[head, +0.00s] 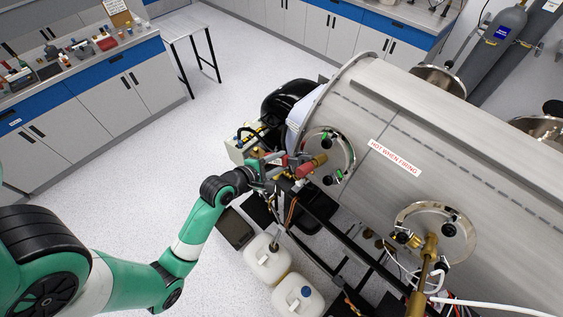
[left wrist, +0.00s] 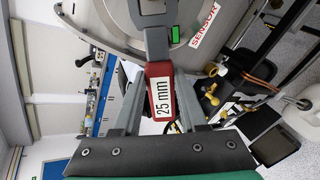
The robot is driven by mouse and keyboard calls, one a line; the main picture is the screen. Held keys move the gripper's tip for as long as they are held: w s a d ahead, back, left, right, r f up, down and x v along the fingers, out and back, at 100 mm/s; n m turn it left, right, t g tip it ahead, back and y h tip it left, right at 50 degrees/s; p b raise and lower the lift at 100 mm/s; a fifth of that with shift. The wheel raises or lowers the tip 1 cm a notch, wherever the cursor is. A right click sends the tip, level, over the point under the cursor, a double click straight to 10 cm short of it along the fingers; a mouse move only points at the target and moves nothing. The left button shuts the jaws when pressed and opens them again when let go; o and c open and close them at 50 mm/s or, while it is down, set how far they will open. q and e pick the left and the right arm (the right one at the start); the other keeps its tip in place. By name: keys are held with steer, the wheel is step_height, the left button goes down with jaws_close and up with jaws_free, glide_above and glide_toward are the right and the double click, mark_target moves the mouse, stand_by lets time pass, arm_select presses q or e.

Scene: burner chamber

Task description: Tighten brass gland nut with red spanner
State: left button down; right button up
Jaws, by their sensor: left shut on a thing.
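The red spanner (left wrist: 160,88) shows in the left wrist view with a "25 mm" label on its red grip. My left gripper (left wrist: 161,76) is shut on the red grip. In the head view my left gripper (head: 275,172) is beside the round end flange of the steel chamber. A brass fitting (head: 319,159), which looks like the gland nut, stands out from this flange just right of the gripper. I cannot tell whether the spanner touches it. My right gripper is not in view.
The steel chamber (head: 440,125) with a "HOT WHEN FIRING" label fills the right. A second flange (head: 455,228) carries brass pipework. White jugs (head: 268,258) stand on the floor below. Dark frame bars and cables lie close to my gripper. Open floor is on the left.

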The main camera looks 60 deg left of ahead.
mark_target(270, 163)
arm_select(q)
steer(key=shift+s+a+f+b, duration=0.25)
steer(key=shift+s+a+f, duration=0.15)
steer(key=shift+a, duration=0.3)
steer(key=shift+s+a+f+b, duration=0.2)
steer(key=shift+s+a+f, duration=0.1)
steer(key=shift+s+a, duration=0.3)
steer(key=shift+w, duration=0.1)
